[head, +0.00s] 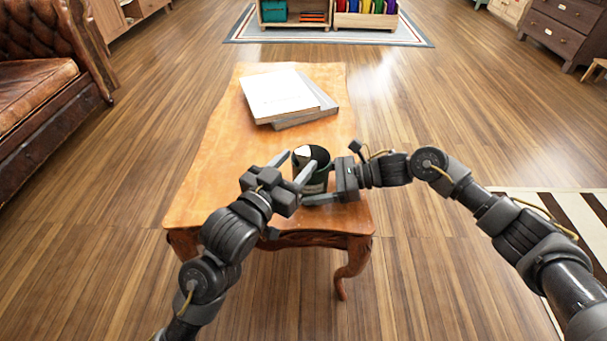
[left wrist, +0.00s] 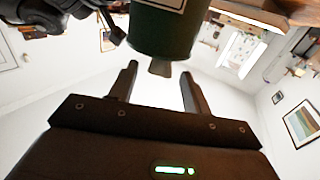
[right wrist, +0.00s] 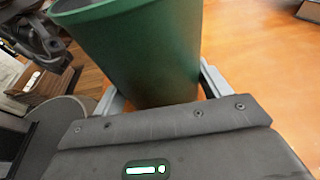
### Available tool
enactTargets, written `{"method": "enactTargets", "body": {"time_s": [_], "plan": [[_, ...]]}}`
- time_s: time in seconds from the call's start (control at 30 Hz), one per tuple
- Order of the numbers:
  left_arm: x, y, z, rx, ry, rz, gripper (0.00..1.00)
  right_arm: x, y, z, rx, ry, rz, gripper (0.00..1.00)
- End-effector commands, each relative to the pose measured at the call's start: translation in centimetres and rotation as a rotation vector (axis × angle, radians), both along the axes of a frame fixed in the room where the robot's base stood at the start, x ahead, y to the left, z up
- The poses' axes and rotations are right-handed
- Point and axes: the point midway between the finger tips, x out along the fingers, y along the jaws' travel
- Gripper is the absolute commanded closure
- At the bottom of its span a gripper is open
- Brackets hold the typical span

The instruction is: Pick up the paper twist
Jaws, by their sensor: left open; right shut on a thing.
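A dark green cup (head: 318,181) with a pale label stands near the front edge of the wooden table. A small pale piece, which looks like the paper twist (head: 302,152), shows at the cup's mouth; it also sticks out past the rim in the left wrist view (left wrist: 160,67). My left gripper (head: 294,165) is open at the cup's rim, with its fingers apart on either side of the twist and not closed on it. My right gripper (right wrist: 160,92) is shut on the cup's side, and the green wall fills much of the right wrist view. The twist is hidden there.
A white book (head: 278,93) lies on a grey one (head: 310,120) farther back on the table (head: 215,180). The table's left side is clear. A brown leather sofa (head: 40,80) stands at the left, and a shelf unit with colourful items (head: 365,15) is at the back.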

Motion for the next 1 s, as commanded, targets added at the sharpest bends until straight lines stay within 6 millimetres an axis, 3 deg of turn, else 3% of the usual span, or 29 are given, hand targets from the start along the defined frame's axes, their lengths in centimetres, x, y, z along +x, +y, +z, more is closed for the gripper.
{"method": "enactTargets", "body": {"time_s": [0.27, 0.6, 0.9, 1.0], "plan": [[0.9, -0.5, 0.0, -0.001, -0.001, 0.000, 0.52, 0.0, 0.0, -0.1, -0.001, 0.001, 0.000, 0.37], [4.9, -2.5, 0.0, 0.000, 0.000, 0.000, 0.52, 0.0, 0.0, -0.1, -0.001, 0.001, 0.000, 0.37], [5.2, -2.7, 0.0, 0.000, 0.000, 0.000, 0.52, 0.0, 0.0, -0.1, -0.001, 0.001, 0.000, 0.37], [5.2, -2.7, 0.0, 0.000, 0.000, 0.000, 0.65, 0.0, 0.0, -0.1, -0.001, 0.001, 0.000, 0.37]]}}
